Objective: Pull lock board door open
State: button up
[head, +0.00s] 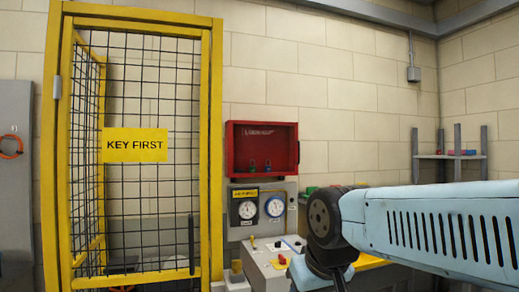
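A red lock board (231,150) hangs on the block wall right of the yellow cage. It is a shallow box with a red frame and a darker red inside; small green and blue items stand at its bottom. Faint white lettering shows near its top. I cannot tell whether a clear door covers its front, and no handle is plain to see. My pale blue arm reaches in from the right, below and right of the board. Its dark joint bends down out of the picture, and my gripper does not show.
The yellow mesh cage door (135,144) marked KEY FIRST stands at left. A gauge panel (262,190) is under the board, with a grey control box (268,262) below it. A shelf (450,157) stands at the right. The wall around the board is bare.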

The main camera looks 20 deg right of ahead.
aim_at(297, 144)
jog(key=k, duration=0.45)
jog(key=z, duration=0.75)
jog(key=i, duration=2.2)
jog(key=u, duration=0.35)
